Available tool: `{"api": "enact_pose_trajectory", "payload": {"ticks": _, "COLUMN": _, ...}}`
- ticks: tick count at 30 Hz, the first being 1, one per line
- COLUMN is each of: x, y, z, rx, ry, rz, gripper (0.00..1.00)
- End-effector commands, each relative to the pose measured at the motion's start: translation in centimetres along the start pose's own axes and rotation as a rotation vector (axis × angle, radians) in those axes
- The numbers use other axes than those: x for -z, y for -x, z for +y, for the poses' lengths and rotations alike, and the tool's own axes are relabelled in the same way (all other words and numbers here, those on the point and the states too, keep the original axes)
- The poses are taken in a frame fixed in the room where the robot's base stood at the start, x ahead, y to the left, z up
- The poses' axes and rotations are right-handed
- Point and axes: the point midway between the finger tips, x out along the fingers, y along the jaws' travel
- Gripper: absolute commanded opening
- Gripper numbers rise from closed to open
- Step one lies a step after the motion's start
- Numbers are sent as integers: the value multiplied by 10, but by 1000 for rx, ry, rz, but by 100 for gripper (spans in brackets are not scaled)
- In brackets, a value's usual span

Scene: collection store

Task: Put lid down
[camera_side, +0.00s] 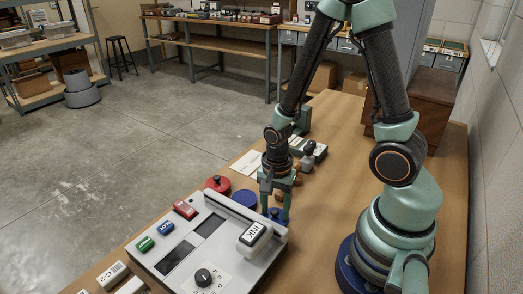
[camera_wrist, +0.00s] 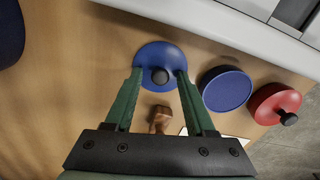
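A flat round blue lid with a black knob (camera_wrist: 155,50) lies on the wooden table in the wrist view. It also shows below my gripper in the side view (camera_side: 277,214). My gripper (camera_wrist: 160,72) is open, with one green finger on each side of the knob and gaps between them. The fingertips overlap the lid's disc in the picture; whether they touch it I cannot tell. A round blue tin without a knob (camera_wrist: 226,89) stands right of the lid in the wrist view and shows in the side view too (camera_side: 244,198).
A red round tin with a black knob (camera_wrist: 272,101) stands beyond the blue tin. A wooden-handled stamp (camera_wrist: 160,118) lies near the lid. The pale console (camera_side: 215,255) with a stamp marked INK (camera_side: 255,235) borders this spot.

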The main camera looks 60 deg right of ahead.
Motion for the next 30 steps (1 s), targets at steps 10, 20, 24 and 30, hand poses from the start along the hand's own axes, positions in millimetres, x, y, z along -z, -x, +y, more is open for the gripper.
{"api": "enact_pose_trajectory", "payload": {"ticks": 10, "x": 0, "y": 24, "z": -1, "rx": 5, "ry": 0, "rz": 1, "gripper": 55}}
{"api": "enact_pose_trajectory", "payload": {"ticks": 20, "x": 0, "y": 71, "z": -2, "rx": 7, "ry": 0, "rz": 2, "gripper": 55}}
{"api": "enact_pose_trajectory", "payload": {"ticks": 24, "x": 0, "y": 92, "z": -2, "rx": 7, "ry": 0, "rz": 2, "gripper": 55}}
{"api": "enact_pose_trajectory", "payload": {"ticks": 30, "x": 0, "y": 114, "z": -1, "rx": 4, "ry": 0, "rz": 1, "gripper": 55}}
